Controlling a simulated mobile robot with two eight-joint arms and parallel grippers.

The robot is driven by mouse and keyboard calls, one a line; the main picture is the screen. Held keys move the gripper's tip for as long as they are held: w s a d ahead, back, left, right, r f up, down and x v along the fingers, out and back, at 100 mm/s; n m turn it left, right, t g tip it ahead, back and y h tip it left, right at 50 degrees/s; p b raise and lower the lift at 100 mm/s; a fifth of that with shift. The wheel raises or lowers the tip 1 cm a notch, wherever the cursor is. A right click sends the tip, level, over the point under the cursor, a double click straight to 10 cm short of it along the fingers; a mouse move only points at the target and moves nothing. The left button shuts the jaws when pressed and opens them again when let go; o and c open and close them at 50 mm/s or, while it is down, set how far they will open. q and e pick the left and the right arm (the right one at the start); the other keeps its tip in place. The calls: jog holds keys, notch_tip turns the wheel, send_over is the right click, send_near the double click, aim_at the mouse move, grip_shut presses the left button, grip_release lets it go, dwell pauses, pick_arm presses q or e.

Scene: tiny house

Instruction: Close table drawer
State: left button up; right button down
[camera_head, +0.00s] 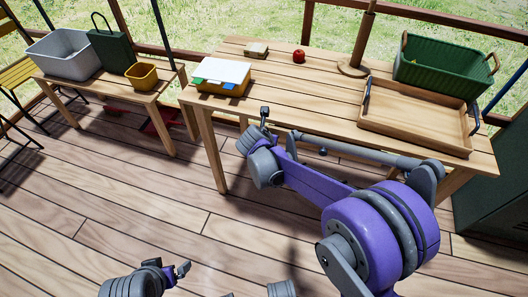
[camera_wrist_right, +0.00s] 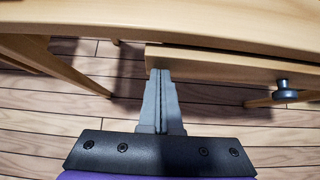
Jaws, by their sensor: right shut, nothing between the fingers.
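The wooden table (camera_head: 290,88) stands ahead of me in the head view. In the right wrist view, its drawer front (camera_wrist_right: 220,64) with a dark round knob (camera_wrist_right: 282,84) lies under the tabletop edge (camera_wrist_right: 190,22). How far the drawer stands out is not clear. My right gripper (camera_head: 264,110) is at the table's front side. In the wrist view its fingers (camera_wrist_right: 161,74) are shut and empty, at the drawer front's left end, left of the knob; contact is unclear. My left gripper (camera_head: 183,268) is low at the bottom, away from the table; its opening is unclear.
On the table are a yellow box with papers (camera_head: 222,76), a red apple (camera_head: 299,56), a wooden tray (camera_head: 410,120) and a green basket (camera_head: 440,68). A side table at left holds a grey bin (camera_head: 62,56). The floor in front is clear.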

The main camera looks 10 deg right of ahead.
aim_at(273, 128)
jog(key=w+d, duration=0.2)
jog(key=w, duration=0.1)
jog(key=shift+w+r, duration=0.1)
jog(key=shift+w, duration=0.05)
jog(key=shift+r, duration=0.1)
dwell(0.4)
